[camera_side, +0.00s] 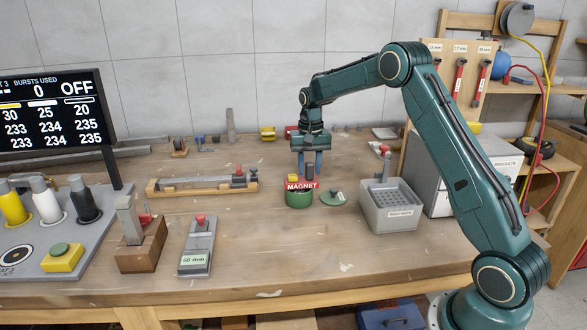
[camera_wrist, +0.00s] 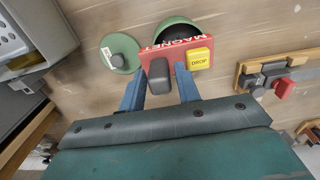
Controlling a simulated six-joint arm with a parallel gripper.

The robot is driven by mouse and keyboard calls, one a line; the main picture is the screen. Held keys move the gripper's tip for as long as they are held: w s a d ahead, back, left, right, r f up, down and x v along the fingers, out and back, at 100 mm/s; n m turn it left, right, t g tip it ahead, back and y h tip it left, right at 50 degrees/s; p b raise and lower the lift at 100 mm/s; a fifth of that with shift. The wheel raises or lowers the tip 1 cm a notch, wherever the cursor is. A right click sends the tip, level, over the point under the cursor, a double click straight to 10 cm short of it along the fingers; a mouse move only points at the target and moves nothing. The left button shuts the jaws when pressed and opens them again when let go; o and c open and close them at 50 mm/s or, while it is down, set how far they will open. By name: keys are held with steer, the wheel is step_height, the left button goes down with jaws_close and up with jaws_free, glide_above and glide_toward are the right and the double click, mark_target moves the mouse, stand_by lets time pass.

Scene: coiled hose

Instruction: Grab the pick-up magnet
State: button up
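The pick-up magnet (camera_side: 301,185) is a red block labelled MAGNET, with a yellow DROP button (camera_wrist: 200,58) and a dark grey upright grip (camera_wrist: 159,76). It sits at the top of a round green pot (camera_side: 298,199), covering part of its opening. My gripper (camera_side: 309,170) points down right above the magnet. In the wrist view, my gripper (camera_wrist: 160,87) is open, with one blue finger on each side of the dark grip and a small gap showing on both sides. Whether the fingertips reach down alongside the grip is hard to tell.
A green lid (camera_side: 333,198) lies right of the pot, and a grey parts basket (camera_side: 390,208) stands further right. A wooden rail fixture (camera_side: 202,186) lies to the left. A 60 mm block (camera_side: 197,247) stands nearer the front. The front middle of the bench is clear.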

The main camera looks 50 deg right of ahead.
steer(key=shift+f, duration=0.65)
jaws_close()
steer(key=shift+r, duration=0.2)
step_height(320, 180, up, 20)
steer(key=shift+f, duration=0.15)
stand_by(0.6)
stand_by(0.4)
